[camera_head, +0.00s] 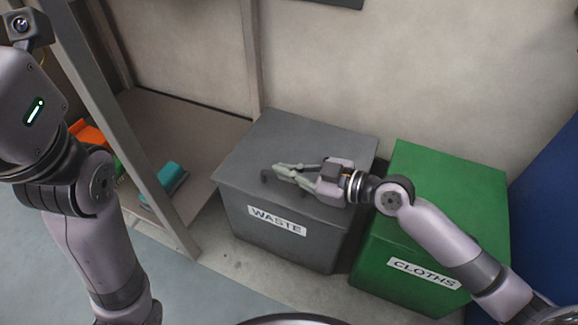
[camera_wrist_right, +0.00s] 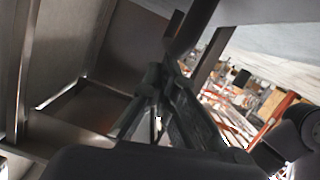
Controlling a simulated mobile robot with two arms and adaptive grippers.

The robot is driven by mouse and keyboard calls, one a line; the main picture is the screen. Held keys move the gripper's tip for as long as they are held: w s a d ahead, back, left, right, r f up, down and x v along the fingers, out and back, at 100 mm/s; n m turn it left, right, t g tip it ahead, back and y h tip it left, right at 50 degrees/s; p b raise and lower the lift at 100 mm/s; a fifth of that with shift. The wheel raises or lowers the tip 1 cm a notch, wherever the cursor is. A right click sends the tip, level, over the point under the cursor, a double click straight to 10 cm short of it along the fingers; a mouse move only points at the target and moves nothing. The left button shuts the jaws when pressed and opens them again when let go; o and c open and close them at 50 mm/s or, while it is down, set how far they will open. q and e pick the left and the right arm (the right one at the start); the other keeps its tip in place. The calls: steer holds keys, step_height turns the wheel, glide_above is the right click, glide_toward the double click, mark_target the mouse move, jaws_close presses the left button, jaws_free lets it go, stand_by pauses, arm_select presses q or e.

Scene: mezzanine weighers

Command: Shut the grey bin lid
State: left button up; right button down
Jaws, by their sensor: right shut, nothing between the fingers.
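The grey bin (camera_head: 295,248) with a "WASTE" label stands on the floor against the wall. Its grey lid (camera_head: 310,135) lies down over the top, and I see no gap along its front edge. That gripper is shut and empty, just over or touching the front part of the lid; I cannot tell which. Its closed fingers also show in the right wrist view (camera_wrist_right: 160,95), where the lid is not recognisable. My left arm is at the left, its gripper out of view.
A green bin (camera_head: 450,185) labelled "CLOTHS" stands close on the right, under my right forearm. A blue surface (camera_head: 550,210) is at the far right. On the left, a shelf frame (camera_head: 140,170) holds a teal brush (camera_head: 172,178) and an orange thing (camera_head: 88,133).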

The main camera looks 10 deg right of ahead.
steer(key=shift+f, duration=0.25)
steer(key=shift+s, duration=0.1)
